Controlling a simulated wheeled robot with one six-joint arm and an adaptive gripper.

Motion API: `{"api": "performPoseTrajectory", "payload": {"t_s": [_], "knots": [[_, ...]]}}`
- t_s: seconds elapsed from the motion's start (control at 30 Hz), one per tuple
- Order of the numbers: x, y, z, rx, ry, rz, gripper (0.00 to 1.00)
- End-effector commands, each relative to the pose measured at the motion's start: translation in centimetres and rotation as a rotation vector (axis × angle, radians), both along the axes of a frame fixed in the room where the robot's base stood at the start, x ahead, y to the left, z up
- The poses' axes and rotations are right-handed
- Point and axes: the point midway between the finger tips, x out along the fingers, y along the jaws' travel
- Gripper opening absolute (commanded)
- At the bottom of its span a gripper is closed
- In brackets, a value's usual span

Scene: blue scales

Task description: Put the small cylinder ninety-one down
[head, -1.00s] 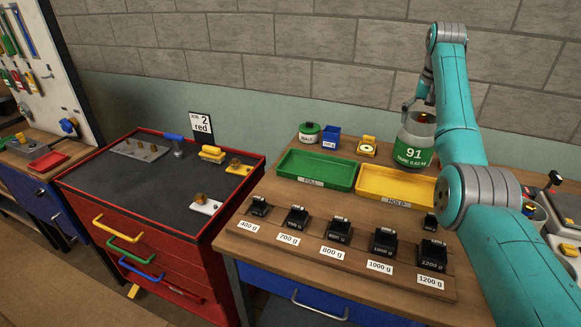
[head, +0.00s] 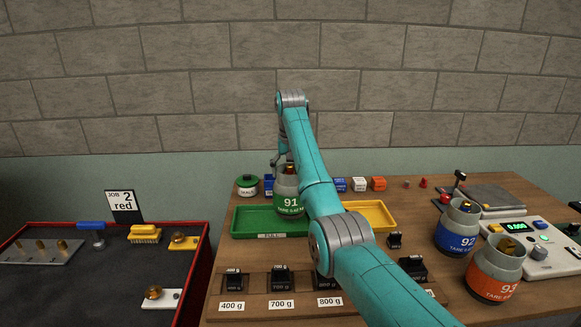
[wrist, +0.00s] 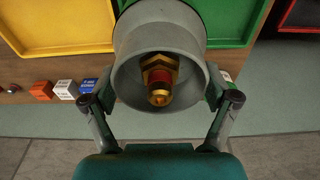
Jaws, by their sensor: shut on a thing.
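The small cylinder ninety-one (head: 289,199) is grey with a green label reading 91 and a brass valve on top. My gripper (head: 282,164) is shut on its top collar, which fills the middle of the wrist view (wrist: 160,70). In the head view the cylinder is upright over the right part of the green FULL tray (head: 258,222). Whether its base touches the tray cannot be told. The yellow HOLD tray (head: 376,214) is just to the right, partly hidden by my arm.
Cylinder 92 (head: 457,228) in blue and cylinder 93 (head: 494,271) in orange stand at the right by a scale (head: 528,243). Several black weights sit on a wooden rack (head: 255,288) in front. A green-lidded tub (head: 247,187) and small blocks stand behind the trays.

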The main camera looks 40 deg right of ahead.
Motion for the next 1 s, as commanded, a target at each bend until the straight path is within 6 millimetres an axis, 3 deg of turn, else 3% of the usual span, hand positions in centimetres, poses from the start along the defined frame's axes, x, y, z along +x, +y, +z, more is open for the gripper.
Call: {"api": "performPoseTrajectory", "payload": {"t_s": [0.23,0.53,0.97,1.0], "knots": [[-0.2,0.0,-0.8,-0.001,-0.004,-0.001,0.17],[-1.0,-0.1,-4.1,-0.002,-0.005,-0.004,0.17],[-1.1,-0.1,-4.6,-0.002,-0.005,-0.004,0.17],[-1.1,-0.1,-4.9,0.0,-0.001,-0.004,0.89]]}}
